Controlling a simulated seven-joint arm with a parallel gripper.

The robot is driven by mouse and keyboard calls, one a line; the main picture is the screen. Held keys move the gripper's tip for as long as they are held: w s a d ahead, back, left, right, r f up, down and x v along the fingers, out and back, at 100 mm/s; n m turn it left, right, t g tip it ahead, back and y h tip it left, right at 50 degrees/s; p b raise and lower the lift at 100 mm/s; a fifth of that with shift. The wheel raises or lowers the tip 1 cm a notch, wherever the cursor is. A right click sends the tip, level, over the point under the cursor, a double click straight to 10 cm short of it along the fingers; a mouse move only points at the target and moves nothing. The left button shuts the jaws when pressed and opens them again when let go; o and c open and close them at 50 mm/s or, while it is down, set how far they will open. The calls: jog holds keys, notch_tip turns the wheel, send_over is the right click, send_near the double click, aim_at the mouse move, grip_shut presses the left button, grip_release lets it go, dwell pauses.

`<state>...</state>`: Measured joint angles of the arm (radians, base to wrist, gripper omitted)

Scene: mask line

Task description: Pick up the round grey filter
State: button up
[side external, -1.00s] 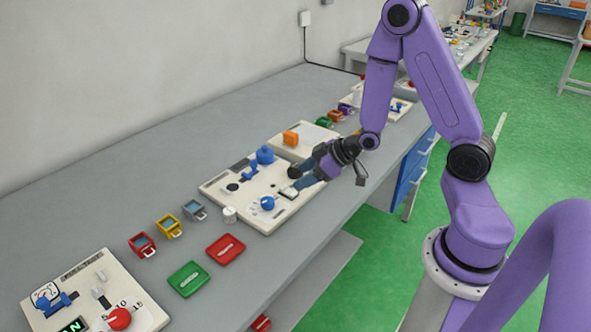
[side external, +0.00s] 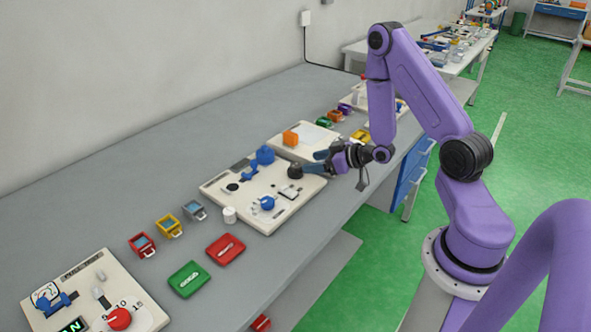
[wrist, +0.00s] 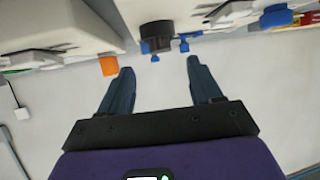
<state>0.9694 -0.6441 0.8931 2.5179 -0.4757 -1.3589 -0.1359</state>
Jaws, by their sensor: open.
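A dark grey round part, which looks like the filter (side external: 295,171), stands on the near cream board (side external: 225,200) at its back right. In the wrist view the dark round filter (wrist: 156,36) shows at the top, just ahead of the fingers. My gripper (side external: 313,162) is open and empty, right of the filter and apart from it. In the wrist view the gap between my fingertips (wrist: 160,66) lies in line with the filter, which is not between them.
Blue parts (side external: 265,155) stand left of the filter, and a blue knob (side external: 267,203) sits in front. An orange block (side external: 290,138) stands on the board behind. A white cylinder (side external: 229,214), a red tray (side external: 225,249) and a green tray (side external: 188,279) lie nearer.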

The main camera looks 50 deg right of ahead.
aim_at(296, 165)
jog(key=x, duration=0.5)
jog(key=shift+w+a, duration=0.1)
jog(key=c, duration=1.1)
